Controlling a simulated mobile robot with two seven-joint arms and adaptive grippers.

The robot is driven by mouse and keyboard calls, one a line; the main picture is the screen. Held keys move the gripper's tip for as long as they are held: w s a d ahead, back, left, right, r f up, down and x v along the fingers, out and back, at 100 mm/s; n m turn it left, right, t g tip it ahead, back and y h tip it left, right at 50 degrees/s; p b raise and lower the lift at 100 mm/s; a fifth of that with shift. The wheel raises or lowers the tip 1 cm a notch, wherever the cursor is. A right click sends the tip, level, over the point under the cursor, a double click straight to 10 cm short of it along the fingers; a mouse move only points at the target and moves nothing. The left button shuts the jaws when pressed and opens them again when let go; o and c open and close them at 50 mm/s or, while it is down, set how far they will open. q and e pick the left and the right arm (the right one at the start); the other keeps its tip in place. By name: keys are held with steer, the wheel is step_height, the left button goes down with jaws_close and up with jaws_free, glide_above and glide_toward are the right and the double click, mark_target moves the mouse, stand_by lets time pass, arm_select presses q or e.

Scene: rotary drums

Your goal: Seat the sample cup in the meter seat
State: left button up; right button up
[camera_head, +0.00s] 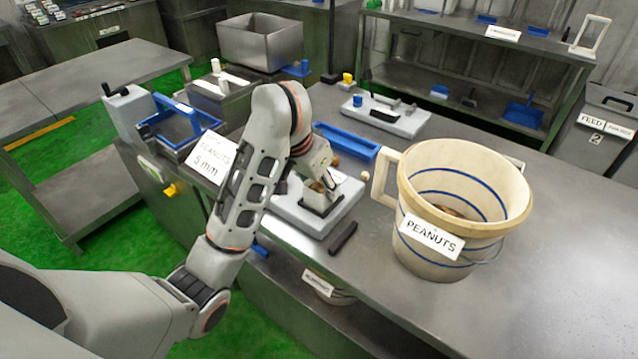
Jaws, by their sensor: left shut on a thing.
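My left arm reaches in from the left, and its gripper (320,183) points down over a pale grey meter (341,216) on the steel table. The gripper is shut on the sample cup (316,187), a small piece with a brownish top, largely hidden by the fingers. The cup is at the mouth of the box-like meter seat (318,204) on top of the meter. From this view I cannot tell whether it rests fully down in the seat. My right gripper is not in view.
A large bucket labelled PEANUTS (433,232) stands right of the meter. A dark bar (343,236) lies just in front of it. A blue tray (346,141) and another pale device (384,116) are behind. A machine with a "PEANUTS 5 mm" sign (213,158) is left. The table's right front is clear.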

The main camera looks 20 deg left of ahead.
arm_select(q)
steer(key=shift+f, duration=0.3)
stand_by(0.5)
steer(key=o, duration=1.4)
steer(key=shift+r, duration=0.1)
steer(key=shift+a+r, duration=0.15)
steer(key=shift+r, duration=0.55)
steer(key=shift+s+a+r, duration=0.2)
steer(key=shift+s+r, duration=0.2)
steer(key=shift+s, duration=0.05)
steer(key=v, duration=0.9)
steer(key=shift+d+r, duration=0.15)
steer(key=shift+r, duration=0.05)
steer(key=shift+s, duration=0.1)
